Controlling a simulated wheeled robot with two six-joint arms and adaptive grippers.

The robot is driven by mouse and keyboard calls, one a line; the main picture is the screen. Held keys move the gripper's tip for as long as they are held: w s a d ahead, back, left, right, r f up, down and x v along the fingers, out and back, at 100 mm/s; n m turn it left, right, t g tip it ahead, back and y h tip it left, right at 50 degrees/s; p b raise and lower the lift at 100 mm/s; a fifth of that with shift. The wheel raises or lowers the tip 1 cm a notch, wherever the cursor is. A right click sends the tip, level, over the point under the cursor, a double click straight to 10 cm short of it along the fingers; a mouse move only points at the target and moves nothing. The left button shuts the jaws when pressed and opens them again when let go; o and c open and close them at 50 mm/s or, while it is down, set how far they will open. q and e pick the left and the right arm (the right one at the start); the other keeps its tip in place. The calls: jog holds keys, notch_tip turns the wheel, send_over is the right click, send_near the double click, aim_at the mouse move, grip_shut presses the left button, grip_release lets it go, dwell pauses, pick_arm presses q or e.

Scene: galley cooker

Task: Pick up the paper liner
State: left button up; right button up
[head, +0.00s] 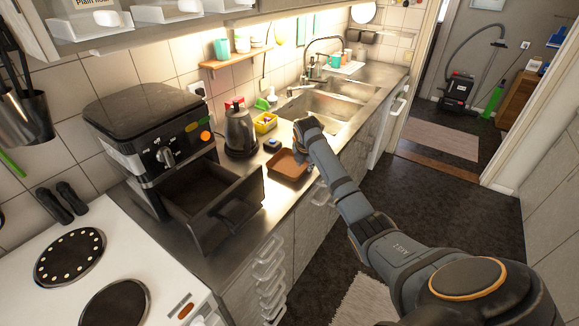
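The paper liner (286,166) looks like a shallow brown square tray with raised edges. It lies on the steel counter just right of the pulled-out air fryer drawer (232,208). My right arm reaches in from the lower right, and its wrist end is above the liner's right side. My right gripper (306,163) is mostly hidden by my own wrist, beside the liner's right edge. I cannot tell whether its fingers are open or touch the liner. My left gripper is out of view.
The air fryer (140,118) stands behind its drawer. A dark kettle (240,132), a yellow caddy (266,122) and a small dark blue item (271,144) are behind the liner. The sink (322,106) is farther back. A white hob (75,275) is front left.

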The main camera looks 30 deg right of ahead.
jog(key=p+x, duration=0.1)
jog(key=x, duration=0.2)
jog(key=shift+r, duration=0.1)
jog(key=shift+x, duration=1.25)
jog(key=shift+w, duration=0.15)
jog(key=shift+r, duration=0.1)
jog(key=c, duration=0.5)
grip_shut()
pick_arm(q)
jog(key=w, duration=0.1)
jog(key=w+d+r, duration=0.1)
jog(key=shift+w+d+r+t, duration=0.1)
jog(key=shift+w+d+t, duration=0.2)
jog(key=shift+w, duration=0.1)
